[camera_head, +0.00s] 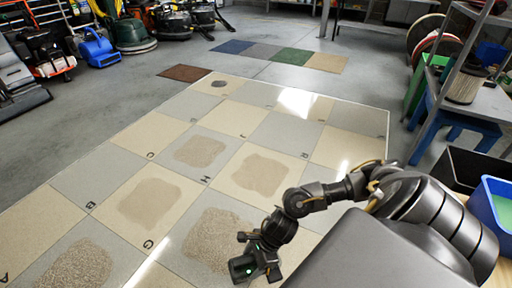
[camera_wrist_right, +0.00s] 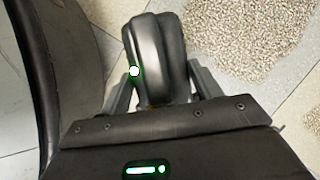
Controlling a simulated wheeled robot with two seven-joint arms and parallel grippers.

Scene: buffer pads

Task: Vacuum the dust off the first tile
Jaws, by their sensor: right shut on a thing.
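The tiled floor is a grid of beige and grey tiles with letters at their corners. Sandy dust patches lie on several tiles: one at the lower left (camera_head: 80,266), one on a beige tile (camera_head: 150,203), one on a grey tile (camera_head: 200,150), one on a beige tile (camera_head: 260,172). Another patch (camera_head: 212,236) lies just left of my right gripper (camera_head: 262,268). In the right wrist view its fingers close on a dark, rounded, glossy object (camera_wrist_right: 158,60), probably the vacuum's handle; its nozzle is not clearly visible. Dust (camera_wrist_right: 240,35) shows beyond it. My left gripper is out of view.
A small dark round spot (camera_head: 218,84) lies on a far tile. Floor machines (camera_head: 130,35) and a blue blower (camera_head: 98,48) stand at the back left. A metal shelf (camera_head: 465,70) and a blue bin (camera_head: 492,210) are at the right.

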